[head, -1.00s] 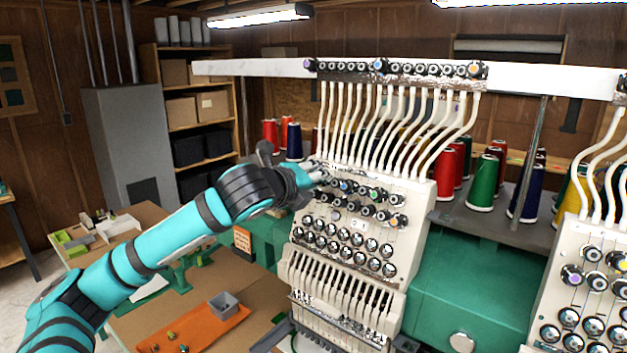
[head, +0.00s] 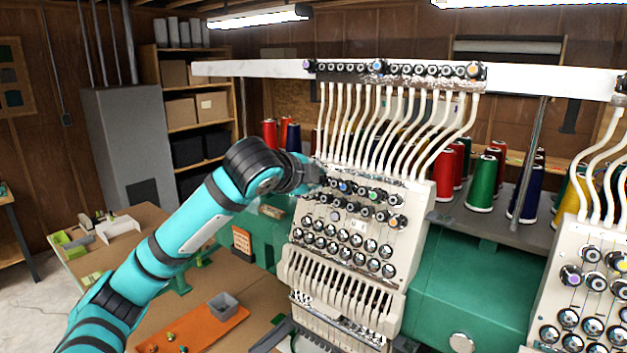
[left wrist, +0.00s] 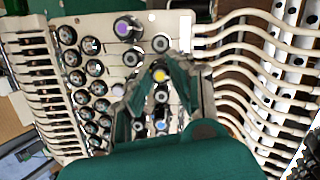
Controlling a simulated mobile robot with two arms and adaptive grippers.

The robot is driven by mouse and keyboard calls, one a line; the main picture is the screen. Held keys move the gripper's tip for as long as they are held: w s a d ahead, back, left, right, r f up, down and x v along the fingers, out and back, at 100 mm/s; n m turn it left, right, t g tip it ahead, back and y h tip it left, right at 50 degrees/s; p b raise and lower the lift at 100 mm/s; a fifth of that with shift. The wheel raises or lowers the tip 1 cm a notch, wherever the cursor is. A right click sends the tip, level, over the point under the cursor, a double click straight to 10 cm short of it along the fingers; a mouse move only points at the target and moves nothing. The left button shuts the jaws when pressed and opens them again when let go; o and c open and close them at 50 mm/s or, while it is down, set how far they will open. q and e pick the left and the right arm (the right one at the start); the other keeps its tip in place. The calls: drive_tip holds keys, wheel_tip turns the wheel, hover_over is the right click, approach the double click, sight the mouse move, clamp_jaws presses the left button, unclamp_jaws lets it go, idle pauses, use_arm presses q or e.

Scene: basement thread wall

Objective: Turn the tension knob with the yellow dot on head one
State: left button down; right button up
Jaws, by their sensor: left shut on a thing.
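The yellow-dot tension knob (left wrist: 161,75) sits on the cream panel of the middle embroidery head (head: 340,254), which bears a small white number label (head: 357,226). In the left wrist view my left gripper (left wrist: 160,72) has a finger on each side of this knob and is shut on it, the yellow dot showing between the fingers. In the head view my left gripper (head: 314,173) is at the panel's upper left and hides the knob. My right gripper is in neither view.
Close by are a purple-dot knob (left wrist: 125,28) and a blue-dot knob (left wrist: 161,125), with several plain knobs. White thread tubes (head: 400,130) rise above the panel. A second head (head: 585,270) stands at right. An orange mat (head: 205,333) with a grey box (head: 223,306) lies lower left.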

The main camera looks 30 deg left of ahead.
use_arm(q)
drive_tip(key=shift+a+r+n+g+h, duration=0.1)
drive_tip(key=shift+n+g+h, duration=0.25)
drive_tip(key=shift+n, duration=1.7)
drive_tip(key=shift+f+n+g+h, duration=0.15)
drive_tip(key=shift+n+h, duration=0.3)
drive_tip(key=shift+n, duration=1.65)
drive_tip(key=shift+a+r+n+g+h, duration=0.15)
drive_tip(key=shift+n+g+h, duration=0.2)
drive_tip(key=shift+n, duration=1.7)
drive_tip(key=c, duration=1.2)
unclamp_jaws()
drive_tip(key=shift+o, duration=0.2)
